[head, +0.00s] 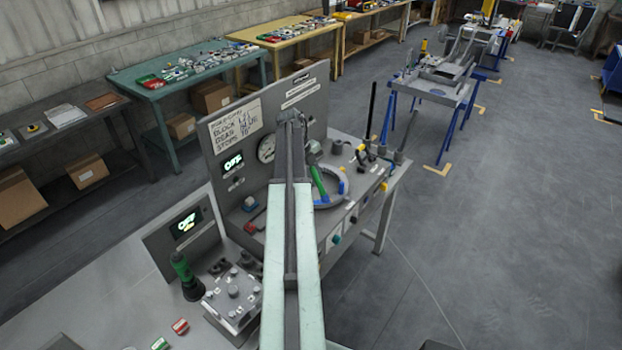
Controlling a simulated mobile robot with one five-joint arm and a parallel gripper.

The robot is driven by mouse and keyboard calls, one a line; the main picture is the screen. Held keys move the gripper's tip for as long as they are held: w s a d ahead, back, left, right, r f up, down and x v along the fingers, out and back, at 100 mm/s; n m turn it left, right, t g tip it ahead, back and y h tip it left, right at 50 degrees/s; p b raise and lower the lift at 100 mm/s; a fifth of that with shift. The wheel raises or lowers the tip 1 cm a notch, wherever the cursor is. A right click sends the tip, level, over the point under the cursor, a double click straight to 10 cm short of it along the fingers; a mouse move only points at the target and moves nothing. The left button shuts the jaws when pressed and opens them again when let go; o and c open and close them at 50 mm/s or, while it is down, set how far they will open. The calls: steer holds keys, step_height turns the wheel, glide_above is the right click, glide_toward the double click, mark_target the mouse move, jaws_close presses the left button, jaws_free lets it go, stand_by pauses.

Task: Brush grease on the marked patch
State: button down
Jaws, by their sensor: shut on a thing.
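My arm reaches up the middle of the head view over a grey bench. My gripper (314,158) is small, partly behind the arm's end, and shut on a green-handled tool (320,184), seemingly the brush. The tool slants down over a round grey ring (346,190) on the bench. Its lower end is near the ring; I cannot tell whether it touches. Blue marks show on the ring, but I cannot make out which spot is the marked patch. The arm hides the ring's left part. No grease can be told for sure.
Behind stands a grey panel (222,143) with a sign, a gauge (266,149) and a lit "OFF" display. A black post (372,112) rises at the bench's back right. A green-handled tool (182,268) stands at the near left. Open floor (500,230) lies to the right.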

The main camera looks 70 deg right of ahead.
steer(key=shift+s+d, duration=0.3)
steer(key=shift+s, duration=0.3)
steer(key=w, duration=0.1)
steer(key=w+a, duration=0.1)
steer(key=shift+w+a, duration=0.25)
steer(key=shift+w, duration=0.15)
step_height(320, 180, up, 6)
steer(key=p, duration=0.6)
step_height(320, 180, up, 3)
steer(key=p, duration=0.3)
steer(key=shift+f, duration=0.1)
